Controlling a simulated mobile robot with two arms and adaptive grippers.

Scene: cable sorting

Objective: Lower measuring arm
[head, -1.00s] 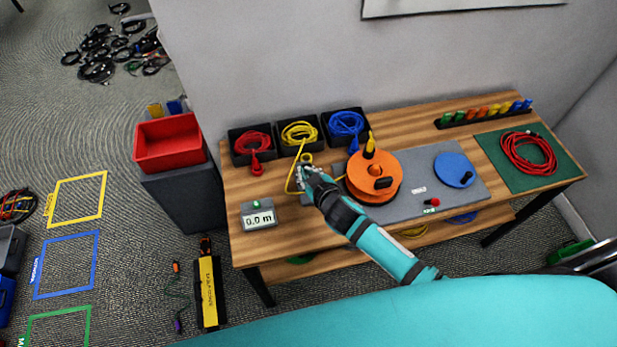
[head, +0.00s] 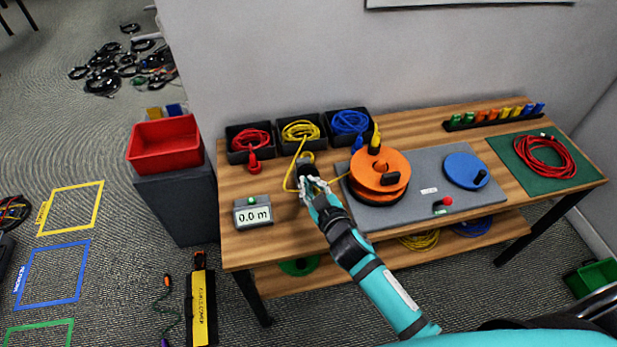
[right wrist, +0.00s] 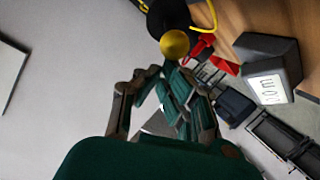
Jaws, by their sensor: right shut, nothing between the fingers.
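The measuring device (head: 306,158) stands on the table in front of the bins, a small dark part with the yellow cable running by it. My right gripper (head: 312,183) is just in front of it, shut with nothing held, and hides its lower part. In the right wrist view a round yellow end (right wrist: 174,44) on a black part sits just beyond my fingertips (right wrist: 170,72). I cannot tell whether they touch, or how far the arm is raised. The display (head: 252,213) reads 0.0 m. My left gripper is not in view.
An orange reel (head: 380,172) and a blue disc (head: 465,170) sit on a grey plate to the right. Bins of red, yellow (head: 300,131) and blue cable line the back. A red cable coil (head: 545,156) lies on a green mat. The front left tabletop is mostly clear.

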